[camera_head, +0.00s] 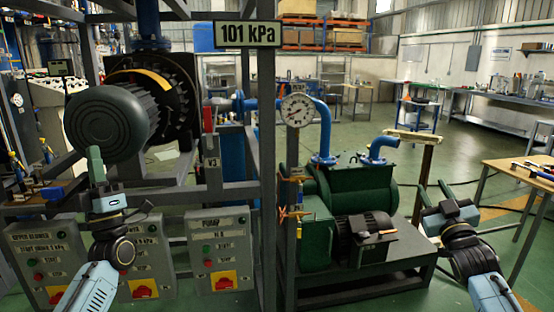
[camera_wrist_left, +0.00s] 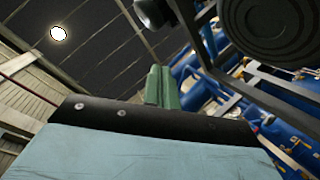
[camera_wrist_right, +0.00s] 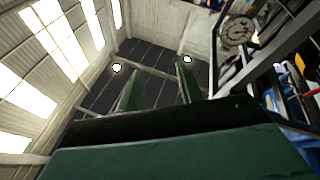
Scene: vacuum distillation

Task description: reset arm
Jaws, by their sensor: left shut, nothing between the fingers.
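My left gripper (camera_head: 96,165) points upward in front of the large dark motor and the control boxes. Its green fingers are together with nothing between them, and they also show closed in the left wrist view (camera_wrist_left: 161,85). My right gripper (camera_head: 434,190) points upward at the right, beside the green pump. Its two fingers stand apart and empty, with a clear gap in the right wrist view (camera_wrist_right: 158,85). Neither gripper appears to hold anything.
A dark motor (camera_head: 105,120) sits behind my left gripper. Grey control boxes (camera_head: 216,250) stand low at the left. A gauge (camera_head: 297,110) and metal frame stand mid-view, beside the green pump (camera_head: 355,190). A wooden table (camera_head: 515,172) is at the right. Open floor lies behind.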

